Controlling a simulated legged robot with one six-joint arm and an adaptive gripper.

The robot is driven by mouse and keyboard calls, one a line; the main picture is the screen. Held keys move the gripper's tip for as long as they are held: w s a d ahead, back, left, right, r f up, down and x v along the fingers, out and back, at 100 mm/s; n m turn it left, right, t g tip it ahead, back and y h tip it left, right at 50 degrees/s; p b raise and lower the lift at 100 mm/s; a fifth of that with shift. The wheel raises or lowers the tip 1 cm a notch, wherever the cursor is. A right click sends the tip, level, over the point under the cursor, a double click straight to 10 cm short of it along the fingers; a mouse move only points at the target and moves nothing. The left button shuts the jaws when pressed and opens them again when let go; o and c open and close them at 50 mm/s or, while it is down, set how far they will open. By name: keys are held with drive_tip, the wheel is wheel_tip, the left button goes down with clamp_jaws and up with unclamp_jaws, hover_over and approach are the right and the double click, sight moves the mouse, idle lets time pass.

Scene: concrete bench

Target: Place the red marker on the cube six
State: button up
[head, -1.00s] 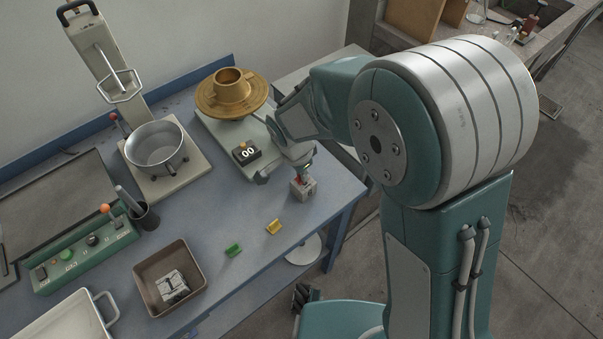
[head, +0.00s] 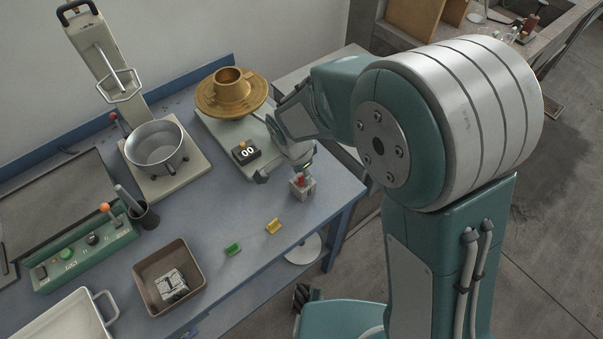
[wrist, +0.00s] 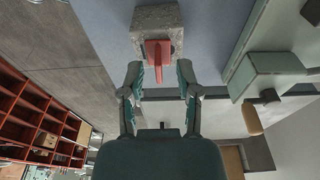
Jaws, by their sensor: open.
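A small grey concrete cube (head: 303,193) stands on the blue bench near its right edge. The red marker (head: 300,180) sits upright on top of it. In the wrist view the red marker (wrist: 157,60) rests against the speckled face of the cube (wrist: 157,20). My gripper (wrist: 160,70) is open, its two fingers on either side of the marker's near end, with gaps to both. Any number on this cube cannot be read. In the head view my gripper is just above the marker, partly hidden by my wrist.
A green marker (head: 233,249) and a yellow marker (head: 273,226) lie on the bench. A black "00" display (head: 246,152) and a scale carrying a brass part (head: 231,92) are close behind my gripper. Bare bench lies left of the cube.

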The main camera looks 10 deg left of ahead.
wheel_tip(320, 180, up, 11)
drive_tip(key=s+a, duration=0.1)
drive_tip(key=s+d+r+n+t+y, duration=0.1)
drive_tip(key=s+d+r+n, duration=0.1)
drive_tip(key=d+r, duration=0.35)
drive_tip(key=s+d+r+n, duration=0.1)
drive_tip(key=d+r, duration=0.1)
drive_tip(key=d, duration=0.7)
drive_tip(key=s+d+r+n+t, duration=0.3)
drive_tip(key=s+d+n, duration=0.2)
drive_tip(key=s+d, duration=0.5)
drive_tip(key=shift+d, duration=0.25)
